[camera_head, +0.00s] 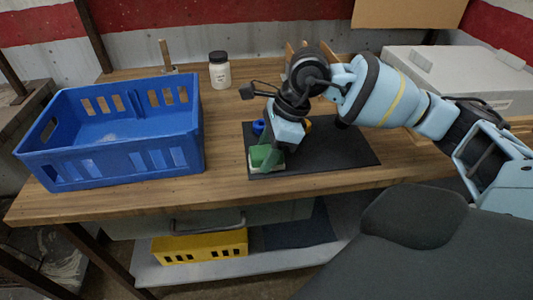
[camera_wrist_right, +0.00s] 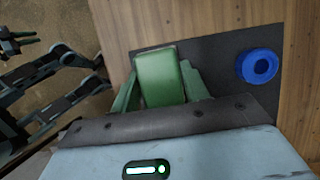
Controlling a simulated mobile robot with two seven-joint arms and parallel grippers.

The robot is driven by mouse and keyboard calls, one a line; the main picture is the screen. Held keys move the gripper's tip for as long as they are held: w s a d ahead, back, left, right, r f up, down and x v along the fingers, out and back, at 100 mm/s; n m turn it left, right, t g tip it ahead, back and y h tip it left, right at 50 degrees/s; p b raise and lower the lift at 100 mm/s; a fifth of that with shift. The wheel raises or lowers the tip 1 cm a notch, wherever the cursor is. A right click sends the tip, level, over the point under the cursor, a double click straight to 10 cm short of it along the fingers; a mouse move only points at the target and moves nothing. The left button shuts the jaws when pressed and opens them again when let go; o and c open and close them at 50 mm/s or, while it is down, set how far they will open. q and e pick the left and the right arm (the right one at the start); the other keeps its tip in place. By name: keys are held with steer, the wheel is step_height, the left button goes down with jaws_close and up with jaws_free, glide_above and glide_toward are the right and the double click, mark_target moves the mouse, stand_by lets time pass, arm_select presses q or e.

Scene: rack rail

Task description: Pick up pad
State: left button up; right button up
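The pad (camera_head: 258,154) is a small green block with a pale lower edge, at the near left corner of a dark mat (camera_head: 340,150). In the wrist view the pad (camera_wrist_right: 160,78) lies between the two green fingers of my right gripper (camera_head: 268,155). The fingers (camera_wrist_right: 162,88) reach down along both sides of it and look close to or touching it. I cannot tell whether they grip it, or whether it is clear of the mat. My left gripper does not show.
A blue ring (camera_wrist_right: 258,66) lies on the mat beside the pad. A blue crate (camera_head: 115,170) stands at the left of the wooden table (camera_head: 225,130). A white jar (camera_head: 219,72) is at the back, and a grey box (camera_head: 455,78) at the back right. A yellow crate (camera_head: 200,247) sits on the lower shelf.

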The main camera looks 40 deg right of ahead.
mark_target(260, 151)
steer(key=c, duration=0.4)
steer(key=shift+o, duration=0.2)
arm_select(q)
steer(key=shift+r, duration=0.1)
arm_select(e)
steer(key=shift+r, duration=0.1)
